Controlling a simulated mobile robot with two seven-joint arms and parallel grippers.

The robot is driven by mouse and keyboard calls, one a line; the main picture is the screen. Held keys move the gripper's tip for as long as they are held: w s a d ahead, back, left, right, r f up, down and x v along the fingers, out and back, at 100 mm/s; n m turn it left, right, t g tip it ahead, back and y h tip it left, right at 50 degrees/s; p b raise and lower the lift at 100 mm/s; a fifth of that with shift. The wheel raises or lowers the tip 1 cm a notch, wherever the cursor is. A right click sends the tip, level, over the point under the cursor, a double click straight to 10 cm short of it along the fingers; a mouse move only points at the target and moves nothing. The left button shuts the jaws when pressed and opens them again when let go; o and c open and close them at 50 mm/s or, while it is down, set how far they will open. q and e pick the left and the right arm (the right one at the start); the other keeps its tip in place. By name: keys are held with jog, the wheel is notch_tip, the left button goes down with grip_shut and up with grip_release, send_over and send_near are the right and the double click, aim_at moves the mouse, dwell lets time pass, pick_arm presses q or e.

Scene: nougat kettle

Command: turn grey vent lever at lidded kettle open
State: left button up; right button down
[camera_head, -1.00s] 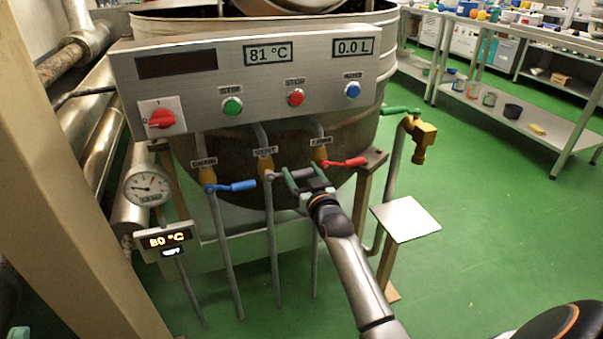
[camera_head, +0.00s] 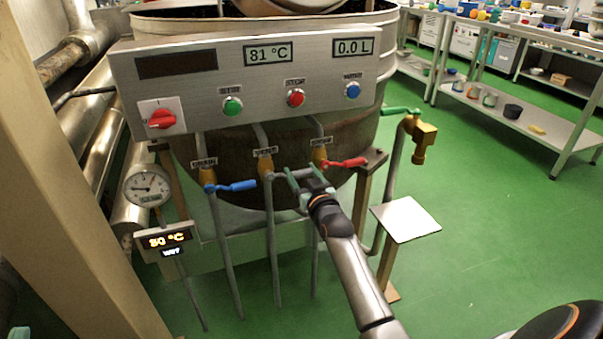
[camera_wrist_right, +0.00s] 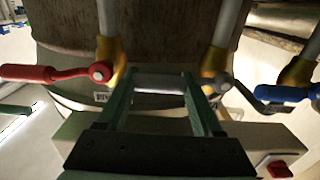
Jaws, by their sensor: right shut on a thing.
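The kettle (camera_head: 270,185) is a large metal vessel behind a grey control panel. The grey lever (camera_head: 279,175) sits on the middle yellow valve (camera_head: 265,165) and points right, roughly level. My right gripper (camera_head: 306,180) is shut on the grey lever's handle. In the right wrist view the grey handle (camera_wrist_right: 160,83) lies across between the green fingers. Only a small teal piece at the bottom left corner of the head view may be my left gripper (camera_head: 18,332); its jaws cannot be made out.
A blue lever (camera_head: 237,186) is left of the grey one and a red lever (camera_head: 347,163) is close on the right. A green lever (camera_head: 400,111) and brass tap (camera_head: 424,140) stand further right, above a small square plate (camera_head: 406,219). Green floor is clear at right.

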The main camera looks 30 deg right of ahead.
pick_arm(q)
jog(key=shift+r, duration=0.1)
pick_arm(e)
jog(key=shift+f, duration=0.15)
pick_arm(q)
jog(key=shift+w+a+f, duration=0.1)
jog(key=shift+a+f, duration=0.2)
jog(key=shift+a, duration=0.15)
pick_arm(e)
jog(key=shift+w+a+f+m, duration=0.3)
jog(key=shift+a+f+m, duration=1)
jog(key=shift+m, duration=1.7)
jog(key=shift+w+a+f+m, duration=0.3)
jog(key=shift+a+f+m, duration=1)
jog(key=shift+m, duration=1.7)
jog(key=shift+w+a+f+m, duration=0.3)
jog(key=shift+a+f+m, duration=0.95)
jog(key=shift+m, duration=1.75)
jog(key=shift+f, duration=0.1)
jog(key=shift+c, duration=0.2)
grip_release()
